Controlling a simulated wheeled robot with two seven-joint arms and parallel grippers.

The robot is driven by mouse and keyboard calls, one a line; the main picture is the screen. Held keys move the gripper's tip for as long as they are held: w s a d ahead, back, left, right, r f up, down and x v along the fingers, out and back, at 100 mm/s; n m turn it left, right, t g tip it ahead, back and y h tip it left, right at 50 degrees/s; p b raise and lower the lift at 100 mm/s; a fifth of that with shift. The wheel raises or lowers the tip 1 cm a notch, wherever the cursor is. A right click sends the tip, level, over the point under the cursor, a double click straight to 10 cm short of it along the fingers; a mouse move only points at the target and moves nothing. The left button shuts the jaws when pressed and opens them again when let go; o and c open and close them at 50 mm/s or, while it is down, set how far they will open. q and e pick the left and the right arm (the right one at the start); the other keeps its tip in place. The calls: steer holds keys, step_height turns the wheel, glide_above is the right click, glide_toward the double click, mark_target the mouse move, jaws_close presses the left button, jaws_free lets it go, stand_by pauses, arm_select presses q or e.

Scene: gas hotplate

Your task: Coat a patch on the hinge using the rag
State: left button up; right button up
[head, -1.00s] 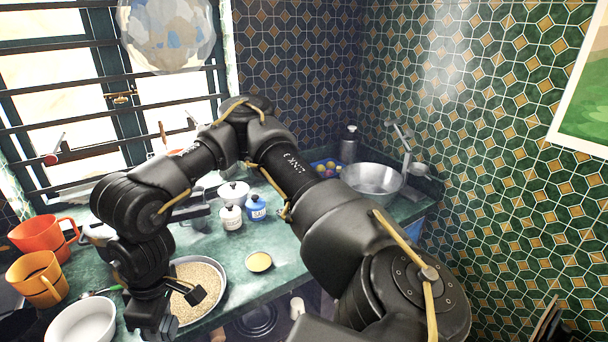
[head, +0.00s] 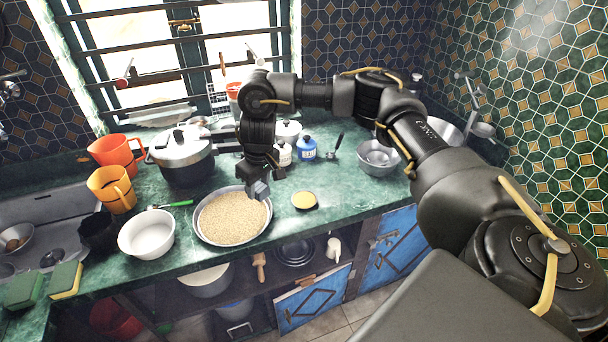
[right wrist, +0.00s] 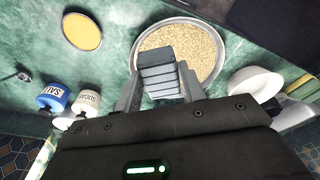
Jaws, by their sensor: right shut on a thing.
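My right gripper (head: 258,191) is shut on a small grey, ridged block-like thing (right wrist: 158,76), which I take to be the rag. In the head view it hangs in front of the far right part of the round pan of grain (head: 228,226). In the right wrist view the held thing sits between the two fingers, in front of the pan (right wrist: 205,82). I cannot tell its height above the pan. No hinge can be made out with certainty; blue cabinet doors (head: 312,298) show under the counter. My left gripper is not in view.
A yellow-topped round dish (head: 304,200), white bowl (head: 147,240), pressure cooker (head: 182,155), salt jar (head: 306,150) and metal bowl (head: 378,160) stand on the green counter. Orange and red mugs (head: 112,188) are at the left. A barred window is behind. The counter's front right is clear.

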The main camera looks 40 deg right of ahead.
steer(key=w+d+f+m, duration=0.2)
steer(key=d+f, duration=0.2)
steer(key=d, duration=0.5)
steer(key=m, duration=0.1)
glide_above(304, 199)
step_height(304, 199, down, 3)
steer(key=f+b, duration=0.4)
steer(key=b, duration=0.1)
steer(key=f+b, duration=0.2)
steer(key=shift+s+f, duration=0.15)
steer(key=shift+s, duration=0.1)
steer(key=shift+f+b, duration=0.3)
steer(key=shift+f, duration=0.25)
stand_by(0.4)
steer(key=shift+a, duration=0.1)
stand_by(0.4)
step_height(304, 199, up, 7)
steer(key=p, duration=0.9)
steer(key=shift+h, duration=0.3)
stand_by(0.4)
